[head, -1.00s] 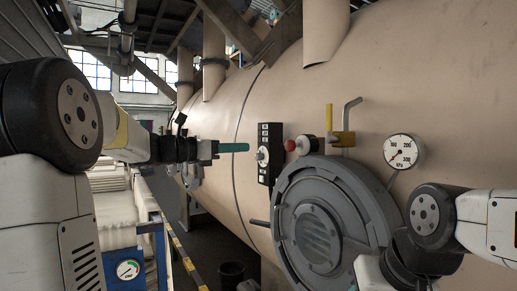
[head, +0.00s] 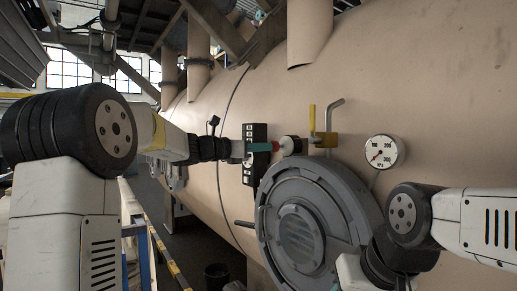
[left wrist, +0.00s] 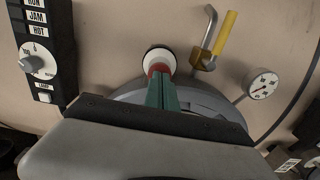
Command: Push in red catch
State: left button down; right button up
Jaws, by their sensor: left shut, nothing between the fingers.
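The red catch (head: 286,146) is a small red knob on a round pale-and-dark collar on the side of the beige vessel, just above the grey round door. My left gripper (head: 275,147) is shut and empty, its teal fingers pointing at the catch from the left. In the left wrist view the red catch (left wrist: 159,66) shows behind the shut fingertips (left wrist: 161,78), which overlap it and hide part of it. The tips look at or against the catch; I cannot tell whether they touch. Only my right arm shows at the lower right; its fingers do not show.
The black control panel (head: 254,153) is close beside my left fingers. A yellow-handled valve (head: 325,139) and bent pipe stand right of the catch. The grey door (head: 310,220) is below, and a pressure gauge (head: 384,152) is further right.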

aim_at(276, 146)
pick_arm(q)
jog(key=x, duration=0.2)
jog(key=shift+w+d+r, duration=0.15)
jog(key=shift+d, duration=0.25)
dwell(0.3)
